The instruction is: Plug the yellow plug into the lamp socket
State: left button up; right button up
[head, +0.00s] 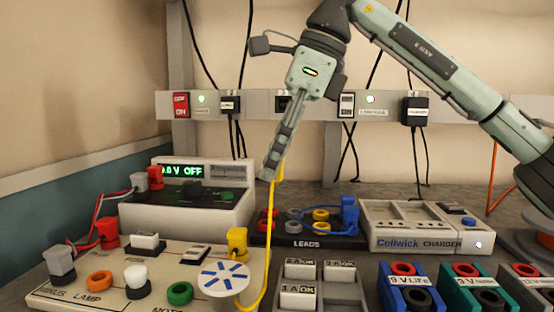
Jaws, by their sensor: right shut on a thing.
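My right gripper (270,172) comes in from the upper right and points down, shut on a yellow plug (279,168) that is mostly hidden behind its fingers. A second yellow plug (237,240) stands upright on that board, behind the fan disc. An orange ring socket (99,281) sits beside the LAMP lettering on the board (60,292). My left gripper is not in view.
A power supply (185,212) reading OFF stands behind the board. Red and grey plugs (60,262) occupy the board's left side. A LEADS rack (300,241), a charger (410,235), a fuse tray (345,290) and battery blocks (412,280) fill the right side.

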grip_shut()
jog(key=shift+a, duration=0.3)
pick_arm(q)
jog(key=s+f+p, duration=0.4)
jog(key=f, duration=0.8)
pick_arm(e)
jog(key=shift+s+a+f+b, duration=0.1)
jog(key=shift+s+a+f, duration=1.05)
jog(key=shift+a, duration=2.8)
jog(key=shift+s+a+f+b, duration=0.1)
jog(key=shift+s+a+f, duration=1)
jog(key=shift+a, duration=2.9)
jog(key=shift+s+a+f+b, duration=0.1)
jog(key=shift+s+a+f, duration=1.05)
jog(key=shift+a, duration=2.8)
jog(key=shift+w+f+b, duration=0.1)
jog(key=shift+f+b, duration=0.4)
jog(key=shift+f, duration=0.4)
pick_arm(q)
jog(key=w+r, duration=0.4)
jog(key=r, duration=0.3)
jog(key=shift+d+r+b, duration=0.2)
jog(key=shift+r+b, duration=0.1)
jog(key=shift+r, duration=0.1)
pick_arm(e)
jog(key=shift+f, duration=0.5)
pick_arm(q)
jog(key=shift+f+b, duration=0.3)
pick_arm(e)
jog(key=shift+f, duration=0.1)
